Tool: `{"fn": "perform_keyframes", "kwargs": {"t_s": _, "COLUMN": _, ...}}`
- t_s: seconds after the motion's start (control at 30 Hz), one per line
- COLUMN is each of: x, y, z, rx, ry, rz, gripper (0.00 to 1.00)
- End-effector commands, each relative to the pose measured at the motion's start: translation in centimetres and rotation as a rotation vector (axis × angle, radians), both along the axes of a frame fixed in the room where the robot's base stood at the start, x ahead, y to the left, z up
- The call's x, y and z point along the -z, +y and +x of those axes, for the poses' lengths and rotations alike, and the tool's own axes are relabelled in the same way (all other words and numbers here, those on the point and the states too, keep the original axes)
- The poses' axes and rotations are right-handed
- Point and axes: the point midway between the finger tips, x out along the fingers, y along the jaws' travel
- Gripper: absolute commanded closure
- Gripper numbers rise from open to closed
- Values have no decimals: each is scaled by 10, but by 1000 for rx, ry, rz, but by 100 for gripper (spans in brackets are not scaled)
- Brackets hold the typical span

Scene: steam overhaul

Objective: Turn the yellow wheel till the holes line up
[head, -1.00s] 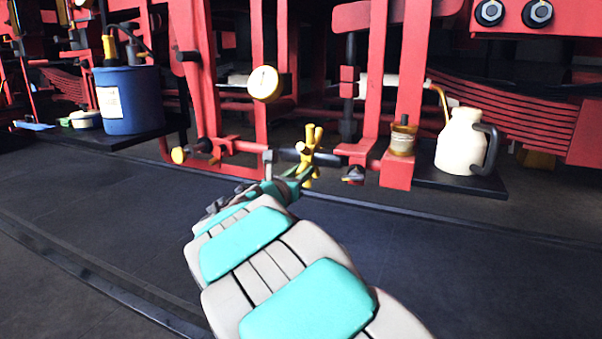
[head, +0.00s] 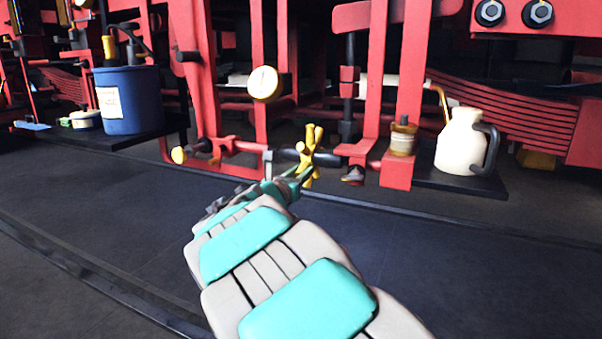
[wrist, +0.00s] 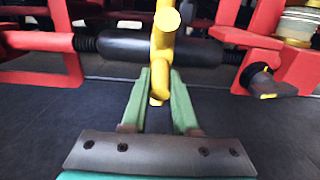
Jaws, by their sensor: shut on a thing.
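The yellow wheel (head: 310,150) has several stubby spokes and sits on a dark horizontal shaft between red brackets. It also shows in the wrist view (wrist: 164,40), nearly edge-on, in front of a black cylinder (wrist: 128,47). My gripper (wrist: 158,80) has its two green fingers on either side of the wheel's lower spoke, shut on it. In the head view my gripper (head: 290,178) reaches the wheel from the lower left, partly hidden by my arm. I cannot make out the holes in either view.
A round gauge (head: 265,84) is above and left of the wheel. A blue bucket (head: 130,100) stands on a dark ledge at left. A cream jug (head: 462,142) and an amber jar (head: 403,138) stand at right. The dark floor in front is clear.

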Motion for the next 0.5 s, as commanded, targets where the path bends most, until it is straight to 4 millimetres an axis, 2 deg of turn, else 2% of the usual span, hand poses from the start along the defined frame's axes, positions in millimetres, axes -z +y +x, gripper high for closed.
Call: {"fn": "perform_keyframes", "kwargs": {"t_s": 0.5, "x": -32, "y": 1, "z": -3, "rx": -1, "ry": -5, "rz": -2, "gripper": 100}}
